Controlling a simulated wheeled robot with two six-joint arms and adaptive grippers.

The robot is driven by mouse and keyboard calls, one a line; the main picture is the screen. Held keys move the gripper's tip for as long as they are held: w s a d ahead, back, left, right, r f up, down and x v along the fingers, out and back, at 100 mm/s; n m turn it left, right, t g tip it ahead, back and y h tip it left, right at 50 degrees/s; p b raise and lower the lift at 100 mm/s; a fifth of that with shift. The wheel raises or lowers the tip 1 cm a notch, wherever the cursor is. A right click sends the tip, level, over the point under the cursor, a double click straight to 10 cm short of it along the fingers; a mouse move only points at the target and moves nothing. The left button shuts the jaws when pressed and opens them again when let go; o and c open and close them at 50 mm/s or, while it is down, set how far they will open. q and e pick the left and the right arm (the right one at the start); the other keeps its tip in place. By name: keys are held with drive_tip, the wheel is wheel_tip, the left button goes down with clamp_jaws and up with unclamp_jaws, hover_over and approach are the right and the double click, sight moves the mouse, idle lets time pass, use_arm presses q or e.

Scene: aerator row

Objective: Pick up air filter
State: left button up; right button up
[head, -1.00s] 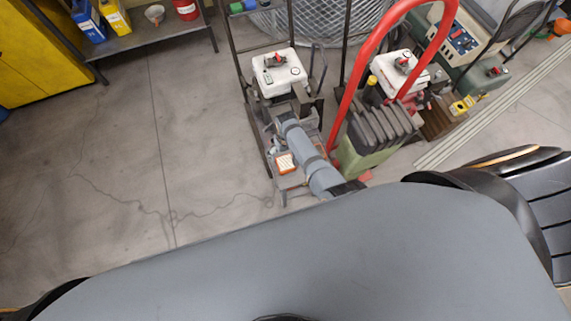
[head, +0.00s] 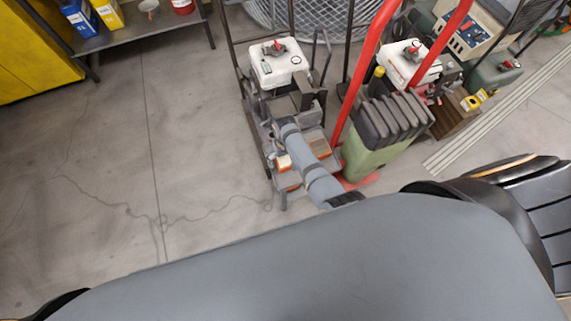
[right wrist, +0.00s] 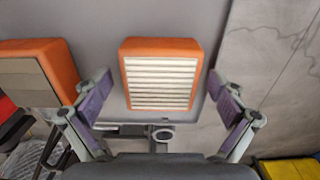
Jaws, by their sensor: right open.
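The air filter (right wrist: 160,80), an orange frame around pale pleats, lies pleats up on a grey surface in the right wrist view. In the head view, orange parts of it (head: 283,162) show beside my right arm, which hides the rest. My right gripper (right wrist: 160,90) is open and empty. Its two purple-padded fingers stand on either side of the filter in the picture, with gaps to both edges. I cannot tell the height of the fingers above it. My left gripper is not in view.
A second orange-sided block with a beige top (right wrist: 25,80) lies left of the filter in the right wrist view. Open floor lies left.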

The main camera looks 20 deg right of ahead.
drive_tip(key=c, duration=1.2)
drive_tip(key=shift+c, duration=0.2)
drive_tip(key=shift+r+p, duration=0.1)
drive_tip(key=shift+p, duration=0.2)
